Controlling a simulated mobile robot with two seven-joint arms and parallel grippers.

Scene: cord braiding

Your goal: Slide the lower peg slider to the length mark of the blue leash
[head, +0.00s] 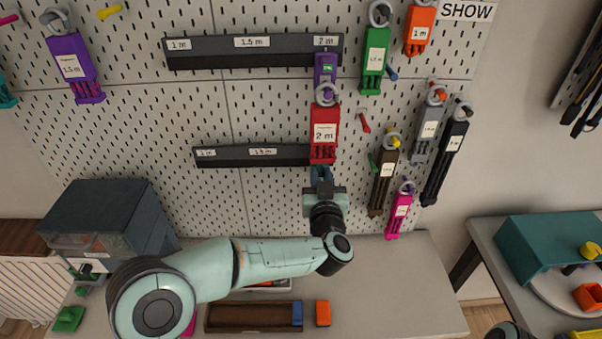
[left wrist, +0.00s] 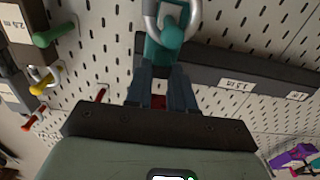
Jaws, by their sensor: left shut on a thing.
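The lower rail (head: 250,155) on the pegboard shows marks for 1 m and 1.5 m; its right end is hidden behind a hanging red leash (head: 324,130) labelled 2 m. My left gripper (head: 321,172) is at that right end, just below the red leash. In the left wrist view the left gripper (left wrist: 162,88) is shut on a teal piece (left wrist: 163,52), seemingly the lower peg slider, with a grey ring around its upper part. The slider is hidden in the head view. I cannot make out a leash that is clearly blue.
The upper rail (head: 220,52) has a purple slider (head: 325,68) at its 2 m mark. Green, orange, brown, grey, black and magenta leashes hang to the right. A wooden tray (head: 250,318) and an orange block (head: 322,313) lie on the table below.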

